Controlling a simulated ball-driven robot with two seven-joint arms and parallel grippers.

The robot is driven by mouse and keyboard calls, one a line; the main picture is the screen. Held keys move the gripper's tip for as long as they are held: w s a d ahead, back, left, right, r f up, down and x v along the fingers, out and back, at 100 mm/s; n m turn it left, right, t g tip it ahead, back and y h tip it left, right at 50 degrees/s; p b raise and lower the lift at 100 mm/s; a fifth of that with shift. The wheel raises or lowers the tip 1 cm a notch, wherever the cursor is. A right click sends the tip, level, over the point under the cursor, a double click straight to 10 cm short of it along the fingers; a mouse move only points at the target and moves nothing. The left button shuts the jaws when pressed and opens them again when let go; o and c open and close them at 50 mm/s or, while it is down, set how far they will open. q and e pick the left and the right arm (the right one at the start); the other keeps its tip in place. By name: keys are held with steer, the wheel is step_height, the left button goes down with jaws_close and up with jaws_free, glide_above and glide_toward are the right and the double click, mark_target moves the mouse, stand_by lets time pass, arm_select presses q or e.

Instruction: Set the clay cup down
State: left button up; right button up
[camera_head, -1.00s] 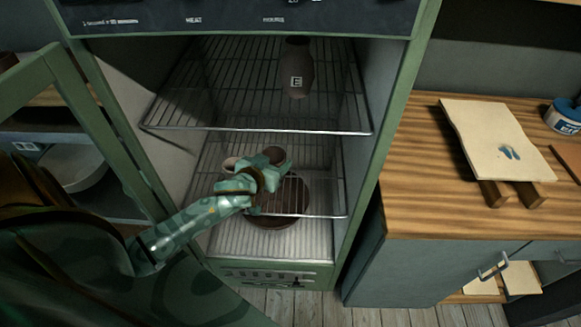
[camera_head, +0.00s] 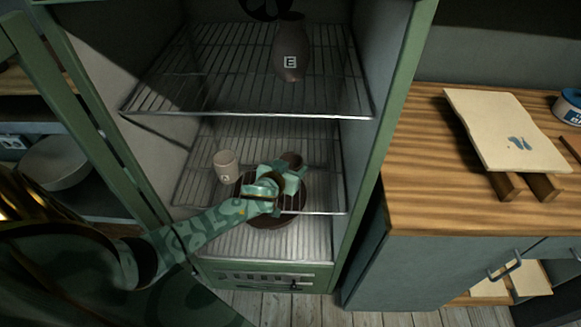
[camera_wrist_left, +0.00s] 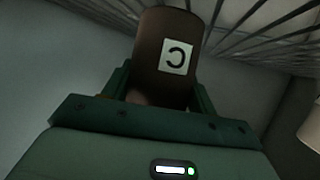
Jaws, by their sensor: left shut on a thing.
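My left gripper (camera_head: 293,174) reaches into the lower part of the open green cabinet, shut on a dark brown clay cup (camera_head: 291,159). In the head view the gripper hides much of the cup. In the left wrist view the brown cup (camera_wrist_left: 160,60), with a white label marked C, sits between the two fingers of the left gripper (camera_wrist_left: 158,96). I cannot tell whether its base touches anything. My right gripper is not in view.
A pale cup (camera_head: 226,166) stands left of the gripper on the lower wire rack. A brown bowl (camera_head: 273,222) sits below the gripper. A vase marked E (camera_head: 291,47) stands on the upper wire rack (camera_head: 200,95). The open cabinet door (camera_head: 75,105) is at left.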

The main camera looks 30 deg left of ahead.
arm_select(q)
steer(key=shift+f, duration=0.15)
steer(key=o, duration=1)
steer(key=shift+o, duration=0.5)
steer(key=shift+r, duration=0.2)
steer(key=shift+s+r, duration=0.1)
steer(key=shift+s, duration=0.25)
steer(key=p+v, duration=0.3)
steer(key=v, duration=0.8)
steer(key=shift+p, duration=0.35)
